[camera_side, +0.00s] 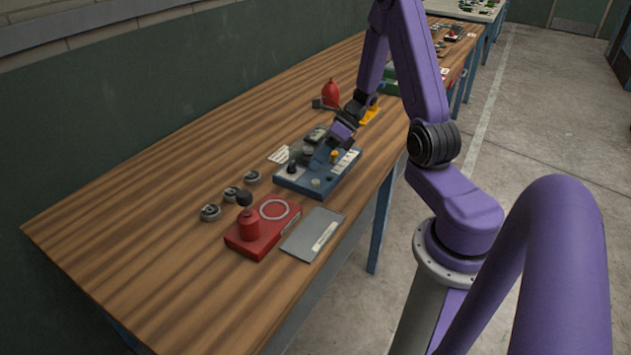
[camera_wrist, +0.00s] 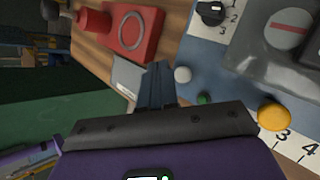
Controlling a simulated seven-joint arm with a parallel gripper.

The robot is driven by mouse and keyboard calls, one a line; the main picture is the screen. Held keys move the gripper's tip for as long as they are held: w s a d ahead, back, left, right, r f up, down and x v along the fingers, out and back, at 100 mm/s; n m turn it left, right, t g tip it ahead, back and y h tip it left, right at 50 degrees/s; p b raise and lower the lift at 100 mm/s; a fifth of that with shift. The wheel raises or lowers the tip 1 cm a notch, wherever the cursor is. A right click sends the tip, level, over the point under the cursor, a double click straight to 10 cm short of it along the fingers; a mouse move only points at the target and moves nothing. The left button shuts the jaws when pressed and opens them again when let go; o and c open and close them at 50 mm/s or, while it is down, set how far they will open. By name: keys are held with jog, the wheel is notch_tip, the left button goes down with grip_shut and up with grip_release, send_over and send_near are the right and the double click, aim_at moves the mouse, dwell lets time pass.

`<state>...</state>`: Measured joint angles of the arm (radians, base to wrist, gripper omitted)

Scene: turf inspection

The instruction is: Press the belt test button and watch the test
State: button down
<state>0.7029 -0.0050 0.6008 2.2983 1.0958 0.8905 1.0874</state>
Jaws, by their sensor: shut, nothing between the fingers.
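A blue control panel (camera_side: 290,182) lies on the wooden bench in the side view, and it fills the right of the wrist view (camera_wrist: 205,55). In the wrist view it carries a white button (camera_wrist: 183,75), a small green button (camera_wrist: 205,98), an orange-yellow button (camera_wrist: 273,117) and a black rotary knob (camera_wrist: 211,13). I cannot tell which one is the belt test button. My gripper (camera_side: 333,150) is over the panel in the side view. In the wrist view my gripper (camera_wrist: 157,84) is shut and empty, its tips left of the white button. Contact cannot be told.
A red box (camera_side: 240,246) with a ball-topped post and ring stands nearer the camera, beside a grey plate (camera_side: 313,234). Several small round metal parts (camera_side: 231,193) lie left of it. A red bottle-shaped object (camera_side: 331,92) stands behind the panel. The bench's left part is clear.

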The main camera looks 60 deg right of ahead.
aim_at(316, 183)
jog(key=shift+f, duration=0.8)
jog(key=shift+f, duration=0.2)
dwell(1.4)
jog(key=shift+f, duration=0.25)
